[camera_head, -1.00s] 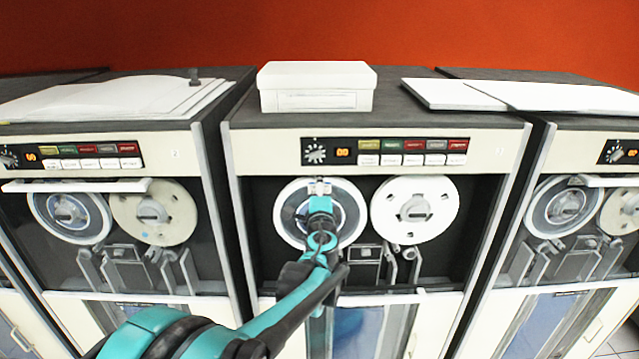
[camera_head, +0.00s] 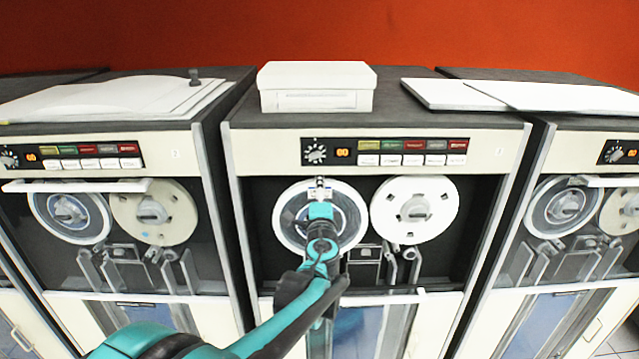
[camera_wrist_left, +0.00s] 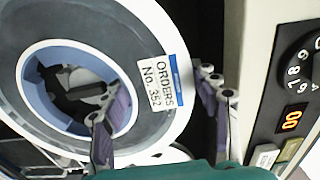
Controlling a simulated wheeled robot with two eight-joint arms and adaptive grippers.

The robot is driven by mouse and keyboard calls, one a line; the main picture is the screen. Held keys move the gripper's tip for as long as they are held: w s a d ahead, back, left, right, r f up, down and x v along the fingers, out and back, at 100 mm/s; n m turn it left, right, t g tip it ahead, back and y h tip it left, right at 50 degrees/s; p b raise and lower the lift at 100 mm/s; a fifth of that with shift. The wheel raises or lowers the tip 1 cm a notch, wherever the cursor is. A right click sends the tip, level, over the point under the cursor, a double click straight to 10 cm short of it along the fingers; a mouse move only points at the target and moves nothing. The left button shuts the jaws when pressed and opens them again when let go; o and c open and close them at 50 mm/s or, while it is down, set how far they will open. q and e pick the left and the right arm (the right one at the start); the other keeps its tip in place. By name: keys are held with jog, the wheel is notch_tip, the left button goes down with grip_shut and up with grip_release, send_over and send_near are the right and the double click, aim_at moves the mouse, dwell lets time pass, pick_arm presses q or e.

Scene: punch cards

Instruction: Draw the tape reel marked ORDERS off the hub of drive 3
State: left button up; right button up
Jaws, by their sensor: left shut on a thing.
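The reel (camera_head: 282,224) with the label ORDERS No. 352 (camera_wrist_left: 160,83) is at the left hub position of the middle drive. My left gripper (camera_head: 320,207) is in front of it. In the left wrist view the left gripper (camera_wrist_left: 155,95) is shut on the reel (camera_wrist_left: 123,48), with one finger at the blue centre ring and the other beyond the outer rim; the label lies between them. A dark gap and part of the hub (camera_wrist_left: 92,90) show through the reel's centre. I cannot tell how far the reel stands from the hub. The right gripper is out of view.
A second white reel (camera_head: 414,209) sits just right on the same drive. Above are the control panel (camera_head: 388,152) and a white box (camera_head: 317,88). Neighbouring drives with reels (camera_head: 153,212) stand on both sides. Tape guides (camera_head: 405,268) stick out below.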

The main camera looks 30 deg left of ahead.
pick_arm(q)
jog(key=shift+v, duration=1.25)
jog(key=p+v, duration=0.2)
jog(key=v, duration=0.8)
jog(key=shift+s+d+p, duration=0.15)
jog(key=shift+s+p, duration=0.2)
dwell(0.4)
